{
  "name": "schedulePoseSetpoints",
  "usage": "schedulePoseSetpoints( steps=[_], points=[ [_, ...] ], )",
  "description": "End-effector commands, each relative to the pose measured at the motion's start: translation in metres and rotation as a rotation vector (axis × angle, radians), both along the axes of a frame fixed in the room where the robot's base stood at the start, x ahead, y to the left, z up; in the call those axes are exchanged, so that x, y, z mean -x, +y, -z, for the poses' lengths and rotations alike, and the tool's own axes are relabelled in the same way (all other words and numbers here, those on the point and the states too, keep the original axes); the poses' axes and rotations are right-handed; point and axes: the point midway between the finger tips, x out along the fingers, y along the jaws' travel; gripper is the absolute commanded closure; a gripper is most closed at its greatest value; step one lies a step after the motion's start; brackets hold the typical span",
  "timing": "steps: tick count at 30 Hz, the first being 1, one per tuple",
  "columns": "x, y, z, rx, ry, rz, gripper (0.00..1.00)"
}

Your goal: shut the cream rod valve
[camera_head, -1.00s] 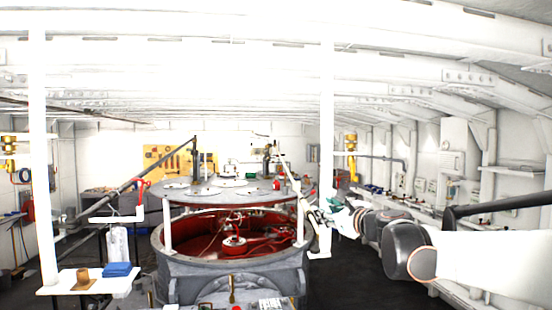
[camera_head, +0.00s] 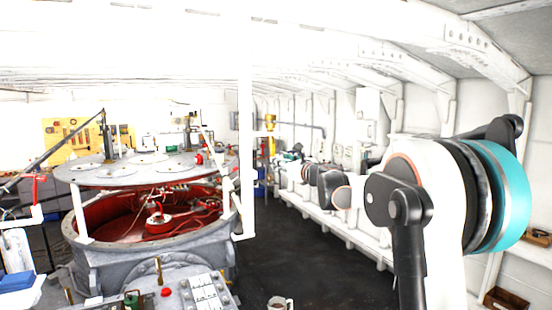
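I cannot pick out a cream rod valve with certainty in the head view; no part of the scene clearly shows as one. My arm reaches in from the right. Its far end, my gripper (camera_head: 281,162), is small and pale beside the white post, in front of the right wall. Its fingers are too small to tell whether they are open or shut. I see nothing clearly held in it.
A large grey drum (camera_head: 95,262) with a red inside and a raised round lid (camera_head: 95,175) stands at left. A white post (camera_head: 246,150) stands right of it. A mug (camera_head: 280,303) shows at the bottom edge. Dark floor (camera_head: 310,255) between drum and right wall is clear.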

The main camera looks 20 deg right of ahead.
Motion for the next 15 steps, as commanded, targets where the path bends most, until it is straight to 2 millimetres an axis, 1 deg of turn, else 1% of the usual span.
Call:
schedulePoseSetpoints(
  steps=[1,6,10,15],
  points=[
    [-0.01,0.001,-0.002,0.0,0.0,-0.001,0.64],
    [-0.031,0.004,-0.001,0.0,0.0,-0.001,0.64],
    [-0.04,0.004,-0.001,0.001,0.0,0.0,0.64],
    [-0.045,0.005,0.0,0.001,0.0,0.0,0.64]
  ],
)
